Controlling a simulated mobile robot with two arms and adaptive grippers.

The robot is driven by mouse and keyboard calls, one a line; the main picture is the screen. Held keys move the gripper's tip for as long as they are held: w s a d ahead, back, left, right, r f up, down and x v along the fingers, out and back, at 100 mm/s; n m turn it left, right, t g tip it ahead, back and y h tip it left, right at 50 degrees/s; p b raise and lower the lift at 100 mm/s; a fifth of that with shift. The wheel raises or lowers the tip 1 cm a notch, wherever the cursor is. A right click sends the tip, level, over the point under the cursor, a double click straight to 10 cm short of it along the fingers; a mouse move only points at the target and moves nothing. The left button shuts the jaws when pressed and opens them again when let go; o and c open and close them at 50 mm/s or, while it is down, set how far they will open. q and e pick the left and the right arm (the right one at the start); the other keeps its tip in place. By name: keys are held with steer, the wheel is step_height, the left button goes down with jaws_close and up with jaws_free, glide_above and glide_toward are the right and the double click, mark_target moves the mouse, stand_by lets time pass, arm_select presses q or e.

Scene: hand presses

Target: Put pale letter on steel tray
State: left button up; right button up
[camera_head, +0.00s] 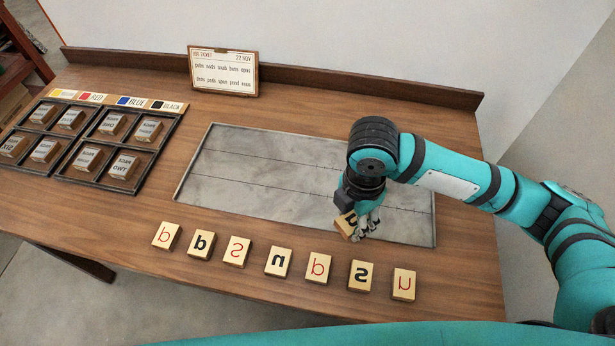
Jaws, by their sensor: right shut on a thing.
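The steel tray (250,172) is a grey, marbled flat plate with thin lines across it and a low rim, set in the middle of the wooden table. My right gripper (354,229) is over the front right part of the tray. It is shut on a pale wooden letter block (345,223) with a dark mark on its face. The block is tilted and partly hidden by the fingers. I cannot tell whether it touches the tray. No other block shows on the visible part of the tray. My left gripper is not in view.
A row of pale letter blocks (278,262) with red or black letters lies along the table's front edge. A dark compartment case (62,160) with labelled wooden blocks stands left, below colour labels (122,100). A job ticket (223,71) leans at the back ledge.

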mark_target(340, 223)
steer(key=n, duration=0.1)
steer(key=a+f+n, duration=0.1)
steer(key=n, duration=0.3)
steer(key=shift+s+a+f, duration=0.2)
steer(key=shift+a+f, duration=0.1)
steer(key=shift+a, duration=0.1)
steer(key=n, duration=0.3)
steer(key=shift+s+a+f, duration=0.1)
steer(key=shift+a+f, duration=0.25)
steer(key=shift+f, duration=0.05)
steer(key=shift+n, duration=0.4)
steer(key=w+d, duration=0.2)
steer(key=w, duration=0.3)
steer(key=w+d+f+p, duration=0.1)
steer(key=w, duration=0.3)
steer(key=w+d+p, duration=0.1)
steer(key=w+d, duration=0.1)
steer(key=w, duration=0.3)
steer(key=shift+w+d+f, duration=0.3)
steer(key=shift+w, duration=0.05)
steer(key=shift+w+f, duration=0.1)
steer(key=shift+f, duration=0.05)
step_height(340, 223, down, 3)
steer(key=shift+d+r+p, duration=0.1)
steer(key=shift+p, duration=0.6)
steer(key=shift+f, duration=0.25)
steer(key=shift+f, duration=0.1)
